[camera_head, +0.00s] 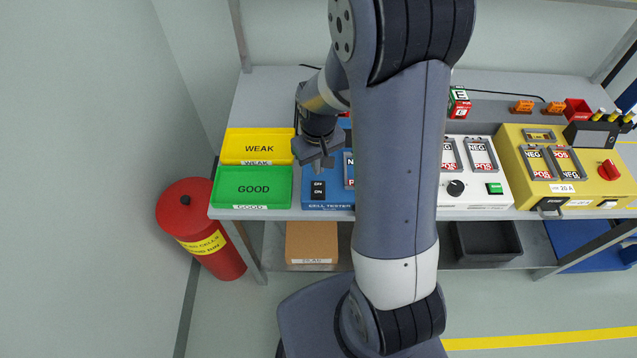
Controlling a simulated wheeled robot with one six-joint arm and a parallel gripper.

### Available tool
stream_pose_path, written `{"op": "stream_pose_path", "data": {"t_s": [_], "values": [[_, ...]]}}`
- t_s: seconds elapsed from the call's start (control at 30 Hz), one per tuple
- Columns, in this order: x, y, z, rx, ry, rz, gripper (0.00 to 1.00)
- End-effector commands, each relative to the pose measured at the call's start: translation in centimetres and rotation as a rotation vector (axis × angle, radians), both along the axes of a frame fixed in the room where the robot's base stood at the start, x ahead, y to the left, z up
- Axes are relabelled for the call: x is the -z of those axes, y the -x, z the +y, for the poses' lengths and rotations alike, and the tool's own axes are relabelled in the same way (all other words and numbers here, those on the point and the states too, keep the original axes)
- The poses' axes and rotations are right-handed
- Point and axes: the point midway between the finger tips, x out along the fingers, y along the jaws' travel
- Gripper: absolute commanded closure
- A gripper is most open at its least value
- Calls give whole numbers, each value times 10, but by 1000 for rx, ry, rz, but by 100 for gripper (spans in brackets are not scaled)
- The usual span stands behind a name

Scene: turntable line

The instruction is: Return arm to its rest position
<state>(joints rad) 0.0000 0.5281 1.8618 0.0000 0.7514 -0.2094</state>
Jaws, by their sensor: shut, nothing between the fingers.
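My arm stands in the middle of the view and bends over the bench. Its end, my gripper (317,165), points down over the blue cell tester (325,199), just above its OFF/ON switch (318,190). The fingers are shut with nothing between them. I cannot tell whether the fingertips touch the tester. My arm hides much of the tester's right side and the middle of the bench.
A yellow WEAK tray (258,147) and a green GOOD tray (252,187) lie left of my gripper. A white charger (478,190) and a yellow machine (580,195) stand right. A red bin (205,230) stands on the floor. A cardboard box (312,243) sits below the bench top.

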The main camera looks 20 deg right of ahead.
Motion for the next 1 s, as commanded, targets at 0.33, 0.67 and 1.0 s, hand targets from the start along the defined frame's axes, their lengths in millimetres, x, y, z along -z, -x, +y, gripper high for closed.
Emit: {"op": "stream_pose_path", "data": {"t_s": [0.33,0.67,1.0], "values": [[-18,0,0,0,0,0,100],[-13,0,0,0,0,1,100],[20,0,0,0,0,2,100]]}}
